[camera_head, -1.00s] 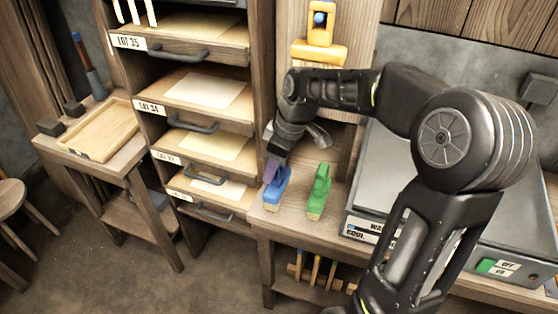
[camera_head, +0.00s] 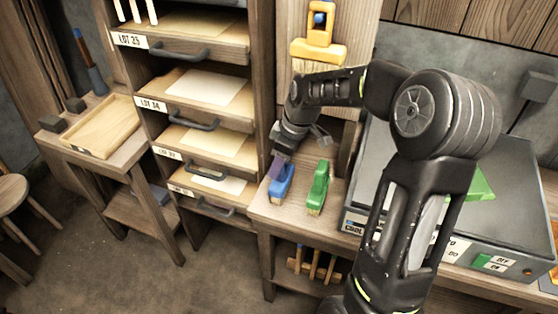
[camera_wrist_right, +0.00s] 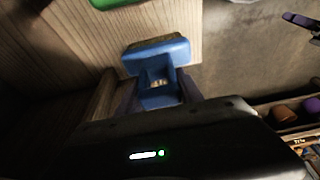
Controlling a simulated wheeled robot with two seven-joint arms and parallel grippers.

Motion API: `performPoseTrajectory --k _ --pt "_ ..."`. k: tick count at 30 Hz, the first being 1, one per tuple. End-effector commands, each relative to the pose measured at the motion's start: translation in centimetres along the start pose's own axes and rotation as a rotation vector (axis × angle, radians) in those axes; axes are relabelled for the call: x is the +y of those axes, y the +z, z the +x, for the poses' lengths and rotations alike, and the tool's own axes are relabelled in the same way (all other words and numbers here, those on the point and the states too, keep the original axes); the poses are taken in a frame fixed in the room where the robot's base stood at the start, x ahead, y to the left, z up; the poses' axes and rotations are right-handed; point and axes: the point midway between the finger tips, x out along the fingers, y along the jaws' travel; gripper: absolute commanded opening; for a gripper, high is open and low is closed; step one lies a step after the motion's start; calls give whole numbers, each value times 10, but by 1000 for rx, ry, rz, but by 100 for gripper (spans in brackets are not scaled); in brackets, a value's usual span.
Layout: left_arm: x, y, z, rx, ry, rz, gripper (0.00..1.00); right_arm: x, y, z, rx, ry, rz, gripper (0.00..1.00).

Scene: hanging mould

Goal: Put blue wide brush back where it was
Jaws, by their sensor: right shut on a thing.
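The blue wide brush (camera_head: 281,184) is at the left end of the wooden bench top, beside a green brush (camera_head: 318,188). My right gripper (camera_head: 279,163) reaches down over it from above and is shut on its handle. In the right wrist view the blue brush (camera_wrist_right: 158,62) sits between the fingers, with its bristle end toward the bench top. Whether the bristles touch the wood is hard to tell.
A grey machine (camera_head: 510,215) stands right of the brushes. A drawer cabinet (camera_head: 205,120) is to the left, with a side table holding a wooden tray (camera_head: 103,127). A yellow object (camera_head: 318,45) hangs on the upright behind. Several tools hang below the bench.

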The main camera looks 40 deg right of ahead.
Motion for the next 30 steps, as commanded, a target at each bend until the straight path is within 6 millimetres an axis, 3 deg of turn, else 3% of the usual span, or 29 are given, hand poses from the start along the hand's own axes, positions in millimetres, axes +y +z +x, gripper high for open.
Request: performPoseTrajectory --k 8,9,16,24,30 --pt "-2 0 4 0 0 0 36 0 1 4 1 1 0 6" --pt "-1 0 3 0 0 0 36 0 1 3 0 0 0 47" --pt "-1 0 3 0 0 0 36 0 1 3 0 0 0 65" --pt "-1 0 2 0 0 0 36 0 0 1 0 0 0 65" --pt "-1 0 3 0 0 0 36 1 0 -14 2 3 0 65"
